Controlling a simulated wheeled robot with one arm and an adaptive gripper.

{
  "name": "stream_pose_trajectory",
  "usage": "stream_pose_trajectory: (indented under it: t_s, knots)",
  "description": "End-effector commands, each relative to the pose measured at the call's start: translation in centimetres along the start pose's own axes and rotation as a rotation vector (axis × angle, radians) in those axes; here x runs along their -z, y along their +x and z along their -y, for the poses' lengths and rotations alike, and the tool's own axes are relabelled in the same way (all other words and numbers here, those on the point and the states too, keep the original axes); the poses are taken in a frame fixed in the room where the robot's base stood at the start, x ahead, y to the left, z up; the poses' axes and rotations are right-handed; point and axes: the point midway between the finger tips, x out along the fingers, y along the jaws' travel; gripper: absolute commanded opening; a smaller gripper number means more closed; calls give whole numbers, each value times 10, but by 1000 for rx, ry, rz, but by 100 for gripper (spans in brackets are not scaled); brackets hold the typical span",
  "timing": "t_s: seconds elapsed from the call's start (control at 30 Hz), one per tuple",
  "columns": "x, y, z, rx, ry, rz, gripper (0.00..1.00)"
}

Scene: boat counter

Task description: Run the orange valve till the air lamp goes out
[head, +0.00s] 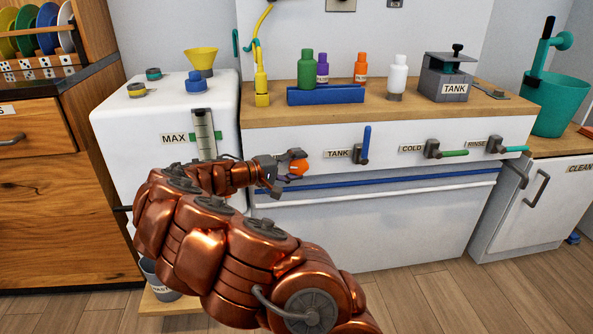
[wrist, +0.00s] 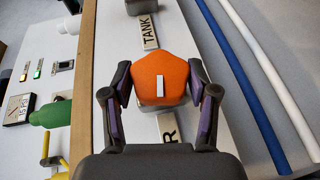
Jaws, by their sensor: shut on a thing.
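The orange valve (head: 298,168) is a five-sided knob on the white counter front, left of the TANK lever. In the wrist view the knob (wrist: 160,72) shows a white bar mark pointing along the gripper's length. My gripper (wrist: 160,88) is shut on it, one finger on each side; the gripper also shows in the head view (head: 288,171). A label ending in R is partly hidden below the knob. An amber lamp (wrist: 24,74) and a green lamp (wrist: 38,69) are on the wall in the wrist view. I cannot read which is the air lamp.
A blue TANK lever (head: 366,143), green COLD lever (head: 452,153) and teal RINSE lever (head: 512,149) line the front. Blue and white rails (head: 400,183) run below. Bottles, including a green one (head: 306,70), stand on the wooden counter (head: 385,112).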

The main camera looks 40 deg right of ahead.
Motion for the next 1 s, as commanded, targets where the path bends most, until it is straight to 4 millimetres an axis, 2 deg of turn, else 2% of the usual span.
stream_pose_trajectory:
  t_s: [0.03,0.17,0.6,1.0]
  knots:
    - [0,0,6,-43,-20,-2,24]
    - [1,0,9,-155,-69,-4,24]
    - [0,1,10,-517,-220,-2,24]
    - [0,2,6,-708,-296,-2,24]
